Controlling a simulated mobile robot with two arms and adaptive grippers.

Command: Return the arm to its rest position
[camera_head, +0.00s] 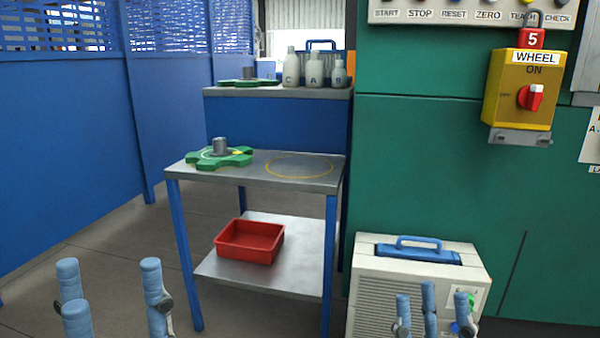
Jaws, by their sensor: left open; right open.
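My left gripper (108,300) is at the bottom left, its blue-grey fingers pointing up and spread apart. It is open and empty. My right gripper (432,308) is at the bottom right, in front of the white box unit. Its fingers are apart and nothing is between them. Only the fingers show; the arms are below the picture's edge. Both grippers are apart from the table.
A small metal table (255,182) holds a green lobed piece (205,160); its lower shelf holds a red tray (222,250). Bottles (314,72) stand on a back counter (240,92). A white box unit (385,262) and a yellow switch box (505,95) are at right.

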